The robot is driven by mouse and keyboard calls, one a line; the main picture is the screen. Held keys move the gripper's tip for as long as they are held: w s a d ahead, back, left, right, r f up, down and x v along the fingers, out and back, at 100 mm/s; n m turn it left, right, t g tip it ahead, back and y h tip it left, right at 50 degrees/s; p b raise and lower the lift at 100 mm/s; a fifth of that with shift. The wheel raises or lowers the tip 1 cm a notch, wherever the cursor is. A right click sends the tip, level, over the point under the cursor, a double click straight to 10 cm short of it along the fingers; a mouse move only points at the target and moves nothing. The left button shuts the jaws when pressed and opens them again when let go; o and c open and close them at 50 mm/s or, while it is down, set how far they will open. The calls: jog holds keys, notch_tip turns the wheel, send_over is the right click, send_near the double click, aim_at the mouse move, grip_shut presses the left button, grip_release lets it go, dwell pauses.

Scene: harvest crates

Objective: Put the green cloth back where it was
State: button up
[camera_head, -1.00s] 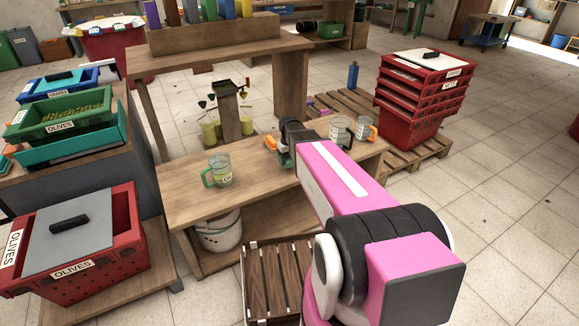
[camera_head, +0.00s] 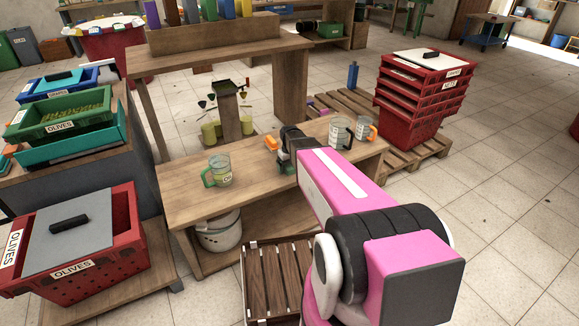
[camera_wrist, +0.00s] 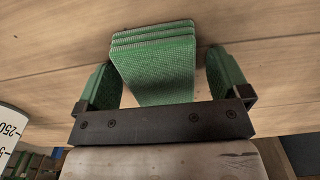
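The green cloth (camera_wrist: 155,65) is a folded, layered stack in the wrist view, against the wooden bench top. My gripper (camera_wrist: 165,80) is open, with one green-padded finger on each side of the cloth. Narrow gaps show between the fingers and the cloth, so it is not clamped. In the head view my gripper (camera_head: 287,163) is low over the middle of the wooden bench (camera_head: 250,180). Green shows at its tip there, but I cannot tell cloth from finger. Whether the cloth's underside rests fully on the wood is hidden.
An orange object (camera_head: 270,144) lies just left of my gripper. A green-handled measuring jug (camera_head: 220,172) stands further left. Two more jugs (camera_head: 341,132) (camera_head: 364,131) stand close on the right. The bench between the left jug and my gripper is clear.

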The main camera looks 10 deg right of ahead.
aim_at(290, 165)
notch_tip(290, 165, up, 12)
jog(key=s+f+m, duration=0.2)
jog(key=s+m, duration=0.1)
jog(key=s, duration=1.8)
jog(key=shift+m, duration=0.3)
jog(key=shift+f, duration=0.1)
